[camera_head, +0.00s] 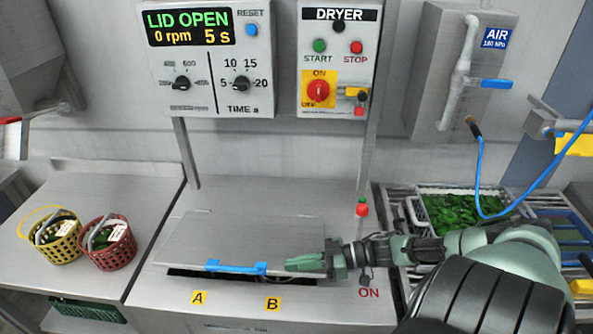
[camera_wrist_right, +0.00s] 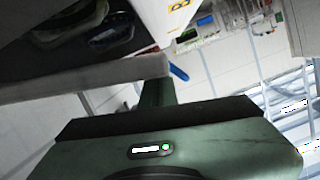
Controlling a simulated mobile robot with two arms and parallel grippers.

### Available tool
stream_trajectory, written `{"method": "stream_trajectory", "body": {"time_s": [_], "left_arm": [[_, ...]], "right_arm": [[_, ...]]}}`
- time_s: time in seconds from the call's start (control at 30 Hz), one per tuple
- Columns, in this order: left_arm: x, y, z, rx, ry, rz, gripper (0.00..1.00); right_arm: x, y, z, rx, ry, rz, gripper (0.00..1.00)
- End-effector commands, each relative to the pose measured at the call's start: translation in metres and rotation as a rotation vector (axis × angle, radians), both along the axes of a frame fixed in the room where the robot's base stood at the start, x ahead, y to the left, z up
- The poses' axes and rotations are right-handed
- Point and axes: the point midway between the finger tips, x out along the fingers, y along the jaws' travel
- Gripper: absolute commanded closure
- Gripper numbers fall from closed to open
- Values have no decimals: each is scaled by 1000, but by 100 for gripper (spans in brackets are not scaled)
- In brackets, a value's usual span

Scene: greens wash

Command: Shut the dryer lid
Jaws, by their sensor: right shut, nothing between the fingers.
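The dryer lid (camera_head: 235,233) is a grey metal panel in the middle of the head view, with a blue handle (camera_head: 236,268) on its front edge. A dark gap shows under that edge, and the display (camera_head: 189,25) reads LID OPEN. My right gripper (camera_head: 291,264) is shut and empty, beside the right end of the handle at the lid's front edge. I cannot tell whether it touches the lid. In the right wrist view the lid's edge (camera_wrist_right: 85,78) lies close to the green finger (camera_wrist_right: 156,94), with the dark dryer inside beyond it. My left gripper is not in view.
A yellow basket (camera_head: 55,240) and a red basket (camera_head: 107,245) stand on the left counter. The dryer panel (camera_head: 338,50) is above. A red-topped switch (camera_head: 362,208) stands right of the lid. A white crate of greens (camera_head: 425,212) and a blue air hose (camera_head: 480,170) are at right.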

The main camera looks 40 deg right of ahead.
Motion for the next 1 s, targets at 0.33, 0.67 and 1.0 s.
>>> {"method": "stream_trajectory", "body": {"time_s": [0.33, 0.67, 1.0], "left_arm": [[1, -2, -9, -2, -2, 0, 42], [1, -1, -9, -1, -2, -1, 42], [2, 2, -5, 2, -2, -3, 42]], "right_arm": [[-4, 5, -24, 5, 2, 0, 100], [-4, 5, -26, 5, 3, 0, 100], [-5, 5, -23, 5, 4, 1, 100]]}}
